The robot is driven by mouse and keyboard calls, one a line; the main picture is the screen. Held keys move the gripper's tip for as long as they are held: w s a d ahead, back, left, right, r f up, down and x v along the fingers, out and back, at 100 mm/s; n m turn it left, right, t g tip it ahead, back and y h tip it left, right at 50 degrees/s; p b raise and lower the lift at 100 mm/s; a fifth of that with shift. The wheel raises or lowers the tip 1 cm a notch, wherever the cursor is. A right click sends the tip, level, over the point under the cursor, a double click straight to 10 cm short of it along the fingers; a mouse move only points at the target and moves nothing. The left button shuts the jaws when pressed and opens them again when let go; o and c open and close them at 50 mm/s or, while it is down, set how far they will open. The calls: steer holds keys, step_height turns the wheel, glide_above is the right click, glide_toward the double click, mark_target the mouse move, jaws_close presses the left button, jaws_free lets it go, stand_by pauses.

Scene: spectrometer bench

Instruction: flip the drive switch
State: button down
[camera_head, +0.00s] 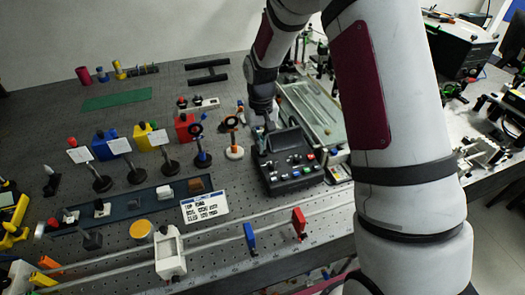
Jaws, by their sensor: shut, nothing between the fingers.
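A dark control box (292,171) with a small screen and several coloured buttons or switches stands on the bench right of the middle. Which of its small controls is the drive switch cannot be told at this size. My gripper (268,122) points down over the box's back left part, close to the screen. Its fingers look closed and nothing shows between them. Whether the fingertips touch the box cannot be told. My arm comes down from the upper right and hides part of the bench behind it.
A clear-lidded tray (312,112) lies right of the box. Posts with round mounts (234,150) stand close on its left. A white label card (204,207) lies front left. A rail with a blue marker (250,238) and a red marker (299,222) runs in front.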

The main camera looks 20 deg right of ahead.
steer(key=shift+r+p, duration=0.8)
steer(key=shift+r, duration=2.65)
steer(key=s+r+t, duration=0.1)
steer(key=s+r, duration=0.5)
steer(key=r, duration=0.5)
steer(key=s+r+t, duration=0.2)
steer(key=s+r, duration=0.3)
steer(key=s, duration=0.7)
steer(key=s+r+t, duration=0.2)
steer(key=s+r, duration=0.4)
steer(key=s, duration=0.5)
steer(key=shift+s+r+t, duration=0.15)
steer(key=shift+s+t, duration=0.15)
steer(key=shift+s, duration=0.05)
